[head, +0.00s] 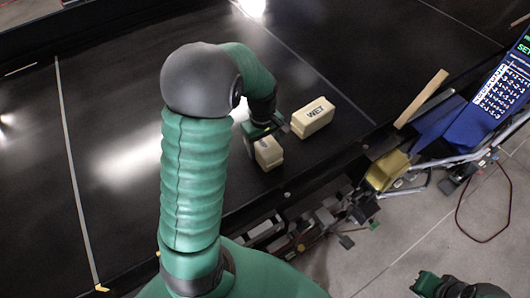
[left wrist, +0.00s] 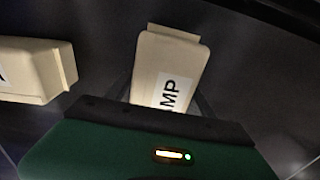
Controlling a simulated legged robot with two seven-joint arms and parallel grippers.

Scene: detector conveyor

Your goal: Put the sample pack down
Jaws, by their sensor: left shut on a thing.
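My left gripper (head: 262,140) is shut on a cream sample pack (head: 268,152) over the black conveyor belt (head: 110,120). In the left wrist view this pack (left wrist: 165,70) lies between the jaws, and its label shows the letters "MP", the rest hidden by the gripper. I cannot tell whether its underside touches the belt. A second cream pack (head: 313,117) marked "WET" lies on the belt just right of and beyond it, apart from it. That pack also shows at the left of the left wrist view (left wrist: 35,70). Part of my right arm shows at the bottom right; its jaws are unclear.
The belt is clear to the left and beyond the packs. Its near edge runs close beside the held pack. Past that edge are a yellow part (head: 388,170), a tan strip (head: 421,98) and a blue panel with a screen (head: 500,90). A cable lies on the floor.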

